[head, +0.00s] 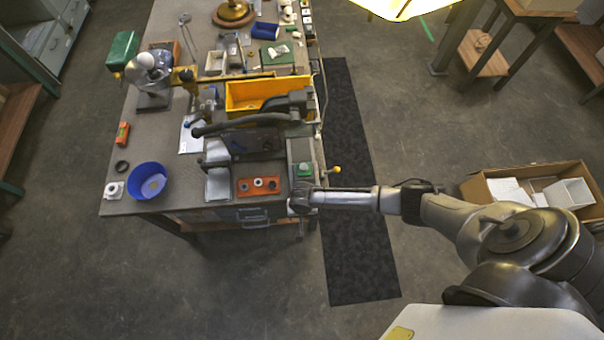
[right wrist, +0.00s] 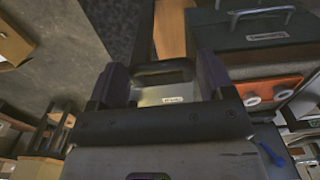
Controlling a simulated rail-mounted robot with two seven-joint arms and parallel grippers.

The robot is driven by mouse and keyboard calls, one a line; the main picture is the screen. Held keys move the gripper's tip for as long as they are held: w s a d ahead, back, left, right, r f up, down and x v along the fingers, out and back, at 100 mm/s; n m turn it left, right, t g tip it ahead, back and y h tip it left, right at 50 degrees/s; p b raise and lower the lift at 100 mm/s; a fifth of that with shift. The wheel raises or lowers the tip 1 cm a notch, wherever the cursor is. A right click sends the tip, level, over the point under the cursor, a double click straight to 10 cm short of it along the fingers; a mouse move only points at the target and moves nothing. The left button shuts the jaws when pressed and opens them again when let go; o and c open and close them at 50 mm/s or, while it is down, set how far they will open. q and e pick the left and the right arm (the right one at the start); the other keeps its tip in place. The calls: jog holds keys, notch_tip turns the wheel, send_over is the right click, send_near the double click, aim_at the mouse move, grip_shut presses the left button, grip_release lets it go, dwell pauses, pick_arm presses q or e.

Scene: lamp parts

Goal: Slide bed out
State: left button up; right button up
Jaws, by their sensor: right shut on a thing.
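A grey bench machine (head: 250,143) with a black hose stands on the near part of the workbench. At its front right is a grey block (head: 302,152) with a green part and a yellow-knobbed lever. My right gripper (head: 301,199) is at the near right corner of the bench, just below this block. In the right wrist view, my right gripper (right wrist: 162,80) has its fingers on either side of a black handle (right wrist: 165,68) and is shut on it. A pale labelled plate (right wrist: 170,95) shows behind the handle. The head view hides the handle. My left gripper is not in view.
An orange plate (head: 258,187) with round fittings lies left of the grip. A drawer handle (head: 252,217) is on the bench front. A blue bowl (head: 148,181) and yellow bin (head: 263,91) stand on the bench. The floor in front and the dark mat (head: 350,255) are clear.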

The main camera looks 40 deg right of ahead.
jog(key=shift+a+r, duration=0.1)
jog(key=shift+a, duration=0.15)
jog(key=o, duration=0.8)
jog(key=shift+o, duration=1.2)
jog(key=shift+s+a, duration=0.1)
jog(key=shift+s, duration=0.05)
notch_tip(320, 180, up, 14)
jog(key=shift+p, duration=0.35)
